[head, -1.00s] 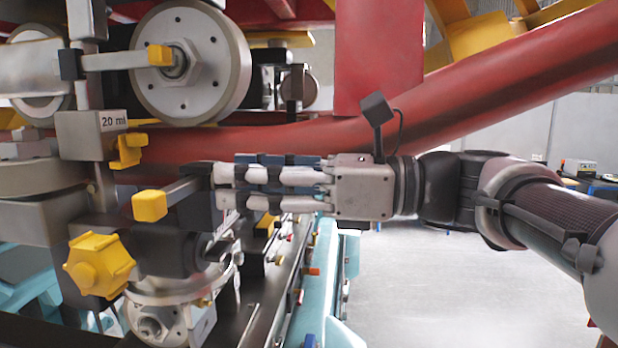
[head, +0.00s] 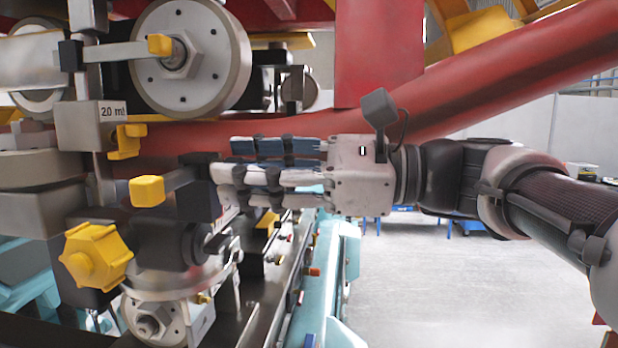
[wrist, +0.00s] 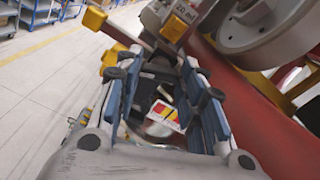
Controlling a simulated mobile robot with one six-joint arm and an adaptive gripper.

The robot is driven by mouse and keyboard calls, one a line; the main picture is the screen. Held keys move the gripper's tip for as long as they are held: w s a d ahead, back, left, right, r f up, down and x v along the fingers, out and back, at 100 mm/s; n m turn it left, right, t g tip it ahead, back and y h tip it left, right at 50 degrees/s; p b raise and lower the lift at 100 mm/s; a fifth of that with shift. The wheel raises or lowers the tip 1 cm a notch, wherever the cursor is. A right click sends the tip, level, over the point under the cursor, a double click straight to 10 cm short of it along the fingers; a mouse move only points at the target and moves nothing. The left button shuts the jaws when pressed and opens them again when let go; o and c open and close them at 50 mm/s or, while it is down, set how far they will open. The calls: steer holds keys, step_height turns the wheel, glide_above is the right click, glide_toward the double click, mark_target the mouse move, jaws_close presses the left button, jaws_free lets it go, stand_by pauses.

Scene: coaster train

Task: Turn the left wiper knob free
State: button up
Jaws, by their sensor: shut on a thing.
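A yellow star-shaped knob (head: 97,257) faces out at the lower left of the head view. Above and right of it, a lever with a yellow end (head: 147,190) joins a black block (head: 199,201). I cannot tell for sure which of these is the left wiper knob. My gripper (head: 222,177) comes in from the right, its fingertips at the black block, apart from the star knob. In the wrist view, my gripper (wrist: 160,85) has its fingers on both sides of a dark block (wrist: 155,88). The exact contact is partly hidden by the fingers.
A large grey wheel (head: 190,58) and a part marked "20 ml" (head: 112,111) stand above the block. A thick red tube (head: 480,85) slopes up behind my arm. A dark rail (head: 265,290) runs below my gripper. Open floor (head: 430,290) lies to the right.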

steer(key=shift+f+n+b, duration=0.1)
steer(key=shift+n+b, duration=4.05)
steer(key=shift+n, duration=2.75)
steer(key=o, duration=1)
steer(key=shift+o, duration=0.2)
